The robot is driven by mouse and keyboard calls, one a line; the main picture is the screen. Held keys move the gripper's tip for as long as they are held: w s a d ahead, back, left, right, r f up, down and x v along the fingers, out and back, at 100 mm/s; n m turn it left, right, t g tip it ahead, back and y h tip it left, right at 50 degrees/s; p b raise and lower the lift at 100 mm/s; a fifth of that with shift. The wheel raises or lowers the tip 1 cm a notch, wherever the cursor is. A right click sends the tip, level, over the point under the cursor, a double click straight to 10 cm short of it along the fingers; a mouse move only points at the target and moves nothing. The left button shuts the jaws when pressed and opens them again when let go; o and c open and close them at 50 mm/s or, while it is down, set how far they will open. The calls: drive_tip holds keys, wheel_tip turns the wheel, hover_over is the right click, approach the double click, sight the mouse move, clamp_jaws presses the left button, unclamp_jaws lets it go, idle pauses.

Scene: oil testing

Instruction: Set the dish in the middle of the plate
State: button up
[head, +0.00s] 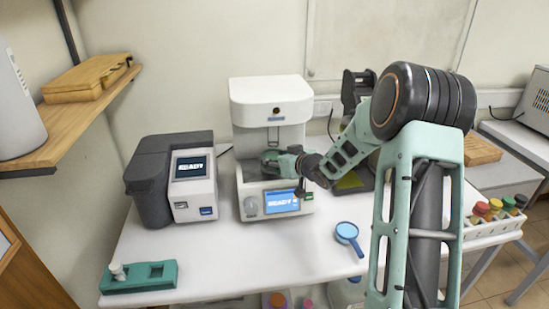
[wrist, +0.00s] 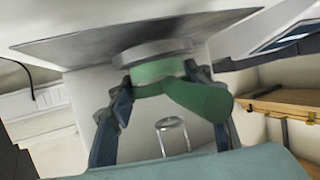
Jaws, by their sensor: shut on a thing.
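The green dish (wrist: 158,72) with a thick side handle shows in the wrist view. My gripper (wrist: 162,82) is shut on it, with one finger on each side. A grey disc-like part of the dish lies against or very near the broad grey plate (wrist: 85,40). I cannot tell whether they touch. In the head view my gripper (head: 270,158) reaches into the open bay of the white instrument (head: 268,100), above its lit screen. My gripper hides most of the dish and plate there.
A grey and white analyser (head: 172,180) stands left of the instrument. A green rack (head: 140,278) is at the table's front left. A blue round item with a handle (head: 347,233) lies on the table. A tray of capped bottles (head: 492,222) is at right. The front middle is clear.

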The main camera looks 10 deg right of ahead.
drive_tip(key=o, duration=1.2)
drive_tip(key=shift+f, duration=0.1)
drive_tip(key=shift+r+p, duration=0.3)
drive_tip(key=v, duration=1.2)
drive_tip(key=shift+f+b, duration=0.15)
drive_tip(key=shift+b, duration=0.2)
